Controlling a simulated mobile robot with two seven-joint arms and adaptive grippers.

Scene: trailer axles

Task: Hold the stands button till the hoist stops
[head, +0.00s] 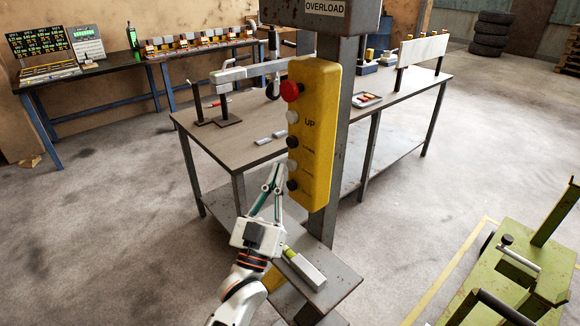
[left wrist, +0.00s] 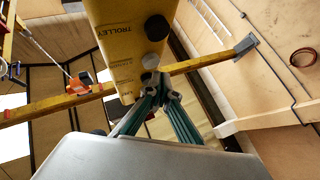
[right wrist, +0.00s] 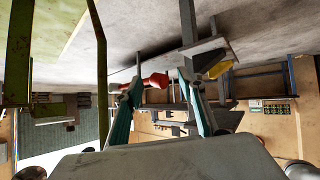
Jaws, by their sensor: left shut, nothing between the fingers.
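The yellow control box (head: 318,135) hangs on a grey post, with a red button at the top and a column of pale and black buttons below. My left gripper (head: 277,168) is shut, its fingertips beside the lower pale button (head: 292,165). In the left wrist view that pale button (left wrist: 150,62) shows just beyond the shut fingertips (left wrist: 160,88); I cannot tell whether they touch it. A black button (left wrist: 155,27) beside the word TROLLEY is one place along. My right gripper (right wrist: 158,88) is open and empty.
The grey post (head: 350,120) carries an OVERLOAD sign and a low shelf (head: 335,285) below the box. A workbench (head: 235,145) stands close behind. A green wheeled frame (head: 510,265) is at lower right.

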